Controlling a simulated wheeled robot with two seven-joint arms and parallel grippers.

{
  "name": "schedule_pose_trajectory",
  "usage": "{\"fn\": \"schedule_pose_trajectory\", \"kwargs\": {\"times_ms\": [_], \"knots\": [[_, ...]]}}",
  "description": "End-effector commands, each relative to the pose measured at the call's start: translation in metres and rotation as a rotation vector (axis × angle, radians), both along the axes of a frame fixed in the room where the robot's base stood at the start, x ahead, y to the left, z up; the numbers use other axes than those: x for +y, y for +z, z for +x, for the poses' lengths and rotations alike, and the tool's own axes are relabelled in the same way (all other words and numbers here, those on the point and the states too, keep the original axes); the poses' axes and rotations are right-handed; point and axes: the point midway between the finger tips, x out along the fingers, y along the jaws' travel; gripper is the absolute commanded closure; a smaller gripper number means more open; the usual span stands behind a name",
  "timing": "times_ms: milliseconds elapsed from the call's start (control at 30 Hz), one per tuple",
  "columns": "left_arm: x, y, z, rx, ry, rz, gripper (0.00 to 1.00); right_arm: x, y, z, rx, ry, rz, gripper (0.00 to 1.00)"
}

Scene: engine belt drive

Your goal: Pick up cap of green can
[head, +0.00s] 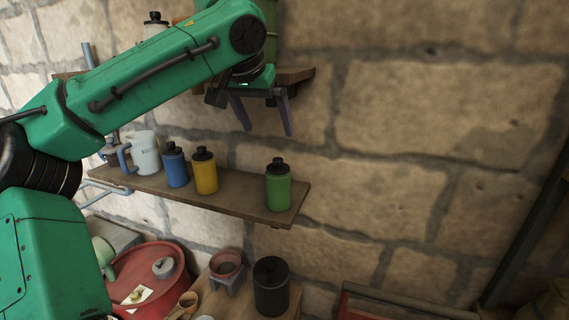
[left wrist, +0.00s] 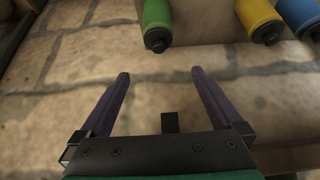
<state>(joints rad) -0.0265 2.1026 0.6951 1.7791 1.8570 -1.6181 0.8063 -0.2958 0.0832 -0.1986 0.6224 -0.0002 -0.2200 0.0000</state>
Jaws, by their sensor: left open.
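The green can (head: 278,190) stands upright near the right end of the lower wooden shelf. Its black cap (head: 277,164) is on top of it. In the left wrist view the green can (left wrist: 157,17) is at the top, with its cap (left wrist: 157,40) beyond the fingertips. My left gripper (head: 262,132) is open and empty, above the shelf and up and left of the green can. Its two purple fingers also show in the left wrist view (left wrist: 160,73), apart from the cap. My right gripper is in neither view.
A yellow can (head: 205,175) and a blue can (head: 176,168) stand left on the lower shelf (head: 240,202), beside a pale mug (head: 145,155). An upper shelf (head: 296,75) is behind my left gripper. The stone wall to the right is clear.

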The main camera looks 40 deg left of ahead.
Motion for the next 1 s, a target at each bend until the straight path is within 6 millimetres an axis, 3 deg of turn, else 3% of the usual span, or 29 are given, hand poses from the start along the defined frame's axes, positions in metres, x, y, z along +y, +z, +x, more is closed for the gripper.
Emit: {"fn": "schedule_pose_trajectory", "kwargs": {"times_ms": [133, 300, 400, 567, 700, 867, 900, 1000], "knots": [[0.006, -0.032, 0.018, 0.009, -0.002, -0.004, 0.0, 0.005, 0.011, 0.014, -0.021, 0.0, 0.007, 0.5], [0.013, -0.063, 0.037, 0.006, -0.001, -0.001, 0.0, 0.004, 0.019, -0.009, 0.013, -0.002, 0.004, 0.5], [0.015, -0.072, 0.043, 0.005, 0.0, 0.0, 0.0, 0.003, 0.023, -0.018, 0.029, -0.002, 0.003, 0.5], [0.019, -0.093, 0.061, 0.01, -0.001, -0.001, 0.0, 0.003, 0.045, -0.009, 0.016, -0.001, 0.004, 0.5], [0.022, -0.111, 0.07, 0.004, 0.0, 0.0, 0.0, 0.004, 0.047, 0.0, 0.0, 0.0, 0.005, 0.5], [0.022, -0.113, 0.07, 0.001, 0.0, 0.001, 0.0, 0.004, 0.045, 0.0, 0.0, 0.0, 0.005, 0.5], [0.022, -0.113, 0.07, 0.001, 0.0, 0.001, 0.04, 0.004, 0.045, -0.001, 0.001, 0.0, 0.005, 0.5], [0.022, -0.113, 0.07, 0.001, 0.0, 0.001, 0.42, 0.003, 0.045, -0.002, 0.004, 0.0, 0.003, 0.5]]}}
